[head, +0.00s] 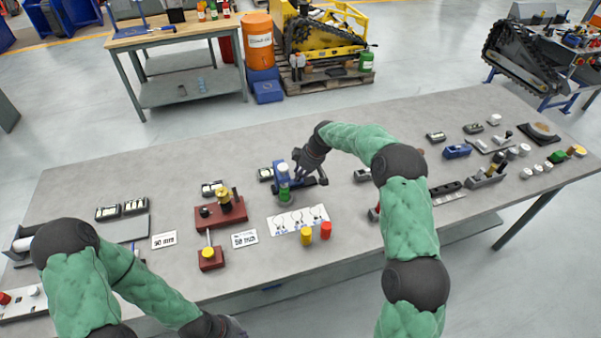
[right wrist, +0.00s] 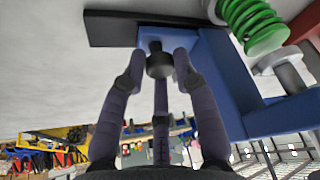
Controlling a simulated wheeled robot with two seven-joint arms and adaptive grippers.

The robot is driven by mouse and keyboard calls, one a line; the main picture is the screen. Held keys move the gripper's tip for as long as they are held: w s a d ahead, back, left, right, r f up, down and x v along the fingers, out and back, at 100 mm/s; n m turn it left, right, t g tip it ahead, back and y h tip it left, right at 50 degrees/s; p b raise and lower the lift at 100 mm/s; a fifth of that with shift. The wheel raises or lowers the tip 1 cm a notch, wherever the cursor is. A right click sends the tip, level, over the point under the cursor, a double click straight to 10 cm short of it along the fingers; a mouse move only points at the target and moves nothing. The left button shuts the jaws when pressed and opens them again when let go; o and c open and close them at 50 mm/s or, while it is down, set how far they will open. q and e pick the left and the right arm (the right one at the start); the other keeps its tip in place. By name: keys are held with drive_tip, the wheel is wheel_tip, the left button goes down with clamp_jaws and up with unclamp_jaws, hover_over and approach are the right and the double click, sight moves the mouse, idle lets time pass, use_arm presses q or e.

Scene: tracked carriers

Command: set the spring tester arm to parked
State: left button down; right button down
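The spring tester stands mid-table in the head view, a blue frame (head: 283,172) with a green spring (head: 284,194). In the right wrist view the blue frame (right wrist: 228,85), a black bar (right wrist: 110,28) and the green spring (right wrist: 252,25) are close up. My right gripper (head: 300,163) is at the tester's back right. In the right wrist view its fingers (right wrist: 160,62) close around a small dark knob (right wrist: 158,66) on the blue part, with almost no gap. The far side of the knob is hidden. My left gripper (head: 228,326) is at the bottom edge, its fingertips unclear.
A red-based fixture (head: 218,212) stands left of the tester. My right arm spans the table's right half. The table's back middle is clear.

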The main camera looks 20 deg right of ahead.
drive_tip(key=d+b, duration=0.1)
drive_tip(key=d, duration=0.9)
drive_tip(key=shift+w, duration=0.2)
drive_tip(key=shift+d+r, duration=0.15)
drive_tip(key=shift+d, duration=0.05)
drive_tip(key=c, duration=1)
unclamp_jaws()
drive_tip(key=v, duration=1.1)
drive_tip(key=shift+s+d+r, duration=0.15)
drive_tip(key=shift+d+r, duration=0.05)
drive_tip(key=shift+r, duration=0.15)
